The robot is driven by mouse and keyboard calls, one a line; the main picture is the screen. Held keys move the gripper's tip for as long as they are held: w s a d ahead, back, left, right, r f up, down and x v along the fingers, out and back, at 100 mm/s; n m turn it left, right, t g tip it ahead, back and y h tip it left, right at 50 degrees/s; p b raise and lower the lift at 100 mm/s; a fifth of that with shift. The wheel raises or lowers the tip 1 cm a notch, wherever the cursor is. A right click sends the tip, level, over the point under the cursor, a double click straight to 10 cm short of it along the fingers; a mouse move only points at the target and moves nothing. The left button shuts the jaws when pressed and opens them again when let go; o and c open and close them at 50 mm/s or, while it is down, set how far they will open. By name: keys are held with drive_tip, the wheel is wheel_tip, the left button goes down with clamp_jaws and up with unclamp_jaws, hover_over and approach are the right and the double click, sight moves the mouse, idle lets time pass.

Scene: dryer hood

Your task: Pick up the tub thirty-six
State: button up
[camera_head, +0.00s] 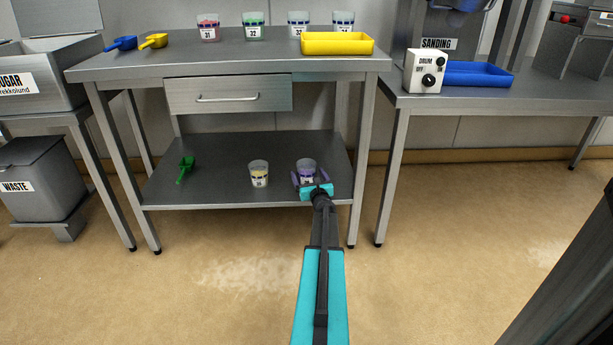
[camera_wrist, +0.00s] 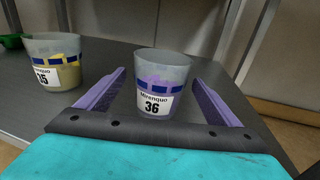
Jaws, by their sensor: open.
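Tub thirty-six (camera_wrist: 160,85) is a clear tub with purple contents, a blue band and a white label reading 36. It stands upright on the lower shelf of the table and also shows in the head view (camera_head: 306,168). My gripper (camera_wrist: 160,95) is open, with one purple finger on each side of the tub. Gaps show between the fingers and the tub in the wrist view. In the head view my gripper (camera_head: 310,180) reaches in over the shelf's front edge and hides the tub's lower part.
Tub 35 (camera_wrist: 58,70), with yellow contents, stands left of tub thirty-six on the lower shelf (camera_head: 225,190). A green scoop (camera_head: 186,168) lies farther left. The table top (camera_head: 250,60) and drawer (camera_head: 228,95) are above. A table leg (camera_head: 362,170) stands to the right.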

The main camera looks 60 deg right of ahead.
drive_tip(key=shift+w+d, duration=0.25)
drive_tip(key=shift+w, duration=0.05)
idle(0.4)
drive_tip(key=c, duration=1.3)
